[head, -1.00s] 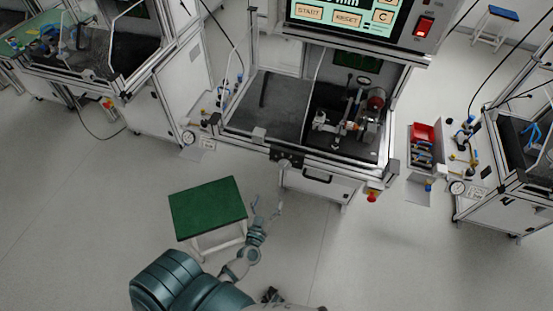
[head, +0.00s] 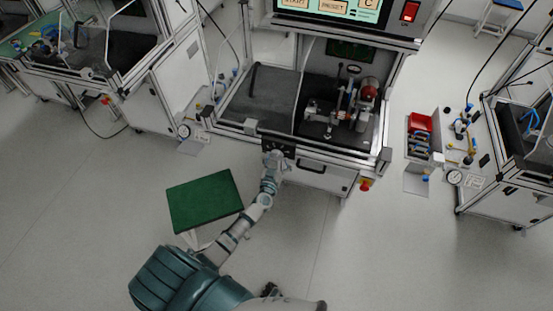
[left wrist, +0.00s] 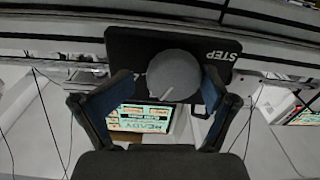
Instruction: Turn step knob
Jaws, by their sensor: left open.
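The step knob (left wrist: 174,76) is a round grey dial with a white pointer line. It sits on a dark panel (left wrist: 124,46) marked STEP in the left wrist view. My left gripper (left wrist: 160,100) is open, with one finger on each side of the knob. I cannot tell whether the fingers touch it. In the head view my left gripper (head: 275,158) is at the dark panel (head: 285,147) on the front rail of the middle station, and it hides the knob there.
The middle station (head: 215,130) holds a fixture (head: 340,110) inside and a screen (head: 330,8) above. A green-topped stool (head: 205,200) stands beside my left arm. A red emergency button (head: 365,185) is right of the drawer. Floor is clear at front right.

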